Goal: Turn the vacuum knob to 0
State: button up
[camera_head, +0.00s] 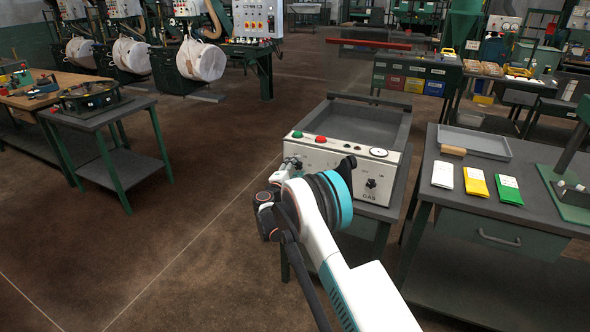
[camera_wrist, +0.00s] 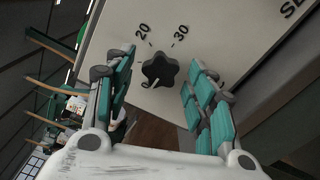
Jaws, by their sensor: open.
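The white control panel (camera_head: 322,153) is on the front of a grey machine in the head view. In the wrist view a dark, lobed knob (camera_wrist: 159,70) sits on this panel, with 20 and 30 printed above it. Part of a word starting with SE shows at the upper right. My gripper (camera_wrist: 163,66) is open, one finger on each side of the knob, with visible gaps to it. In the head view my gripper (camera_head: 291,166) is in front of the panel's left part and hides what is behind.
A workbench (camera_head: 461,219) with coloured packets stands close on the right. Open floor lies to the left.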

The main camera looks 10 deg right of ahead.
jog(key=shift+s, duration=0.1)
jog(key=v, duration=1.2)
jog(key=s+d+r+m+g+y, duration=0.1)
jog(key=s+d+r+m+g, duration=0.15)
jog(key=r, duration=0.35)
jog(key=s+d+r+m+g, duration=0.1)
jog(key=s+d+r, duration=0.1)
jog(key=d+r, duration=0.3)
jog(key=s+d+r+m+g+y, duration=0.2)
jog(key=s+d+r+m+y, duration=0.15)
jog(key=s+r, duration=0.7)
jog(key=s+a+f+m+g+y, duration=0.1)
jog(key=s+m+y, duration=0.2)
jog(key=s, duration=1.5)
jog(key=s+a+f+m+g+y, duration=0.1)
jog(key=s+a+f+m+y, duration=0.1)
jog(key=s, duration=1.6)
jog(key=m+y, duration=0.1)
jog(key=m, duration=0.1)
jog(key=shift+a+m, duration=0.25)
jog(key=shift+m, duration=0.05)
